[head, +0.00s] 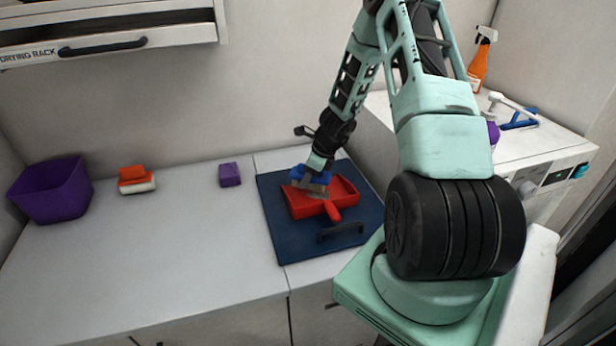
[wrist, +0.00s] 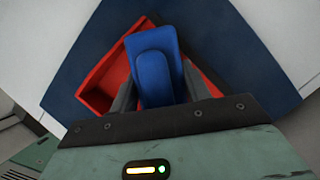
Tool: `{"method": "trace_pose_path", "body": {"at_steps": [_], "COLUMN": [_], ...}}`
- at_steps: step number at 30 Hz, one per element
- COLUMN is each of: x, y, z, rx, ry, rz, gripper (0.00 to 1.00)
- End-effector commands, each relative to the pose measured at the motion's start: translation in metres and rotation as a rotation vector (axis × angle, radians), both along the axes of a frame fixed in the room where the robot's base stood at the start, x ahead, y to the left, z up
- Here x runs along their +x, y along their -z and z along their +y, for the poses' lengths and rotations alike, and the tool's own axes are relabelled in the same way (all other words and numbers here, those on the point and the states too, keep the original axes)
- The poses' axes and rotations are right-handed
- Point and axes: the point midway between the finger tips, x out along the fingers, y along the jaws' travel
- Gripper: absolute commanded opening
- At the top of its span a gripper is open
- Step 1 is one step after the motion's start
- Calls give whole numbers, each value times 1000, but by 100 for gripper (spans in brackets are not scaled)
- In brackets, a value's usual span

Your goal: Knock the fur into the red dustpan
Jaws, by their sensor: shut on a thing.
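The red dustpan (head: 342,189) lies on a dark blue mat (head: 282,233), its handle pointing toward the front. It also shows in the wrist view (wrist: 105,84), partly covered by what I hold. My gripper (head: 318,166) is shut on a blue brush (wrist: 155,60) and holds it over the dustpan. In the head view the blue brush (head: 299,172) has a greyish part below it, over the pan. Some grey stuff, perhaps fur, shows in the pan near there, but I cannot tell it clearly from bristles. In the wrist view the brush's underside is hidden.
A dark handle (head: 340,232) lies on the mat's front part. A purple bin (head: 52,190), an orange and white brush (head: 136,180) and a purple block (head: 230,175) stand left on the counter. An orange spray bottle (head: 481,62) stands at right. The counter's front left is clear.

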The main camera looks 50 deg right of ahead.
Motion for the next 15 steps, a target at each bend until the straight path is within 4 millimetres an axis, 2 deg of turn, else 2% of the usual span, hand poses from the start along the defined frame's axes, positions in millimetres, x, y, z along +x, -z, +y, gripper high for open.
{"method": "trace_pose_path", "body": {"at_steps": [15], "x": [0], "y": [-33], "z": [0], "rx": [0], "ry": [0], "rz": [0], "gripper": [26]}}
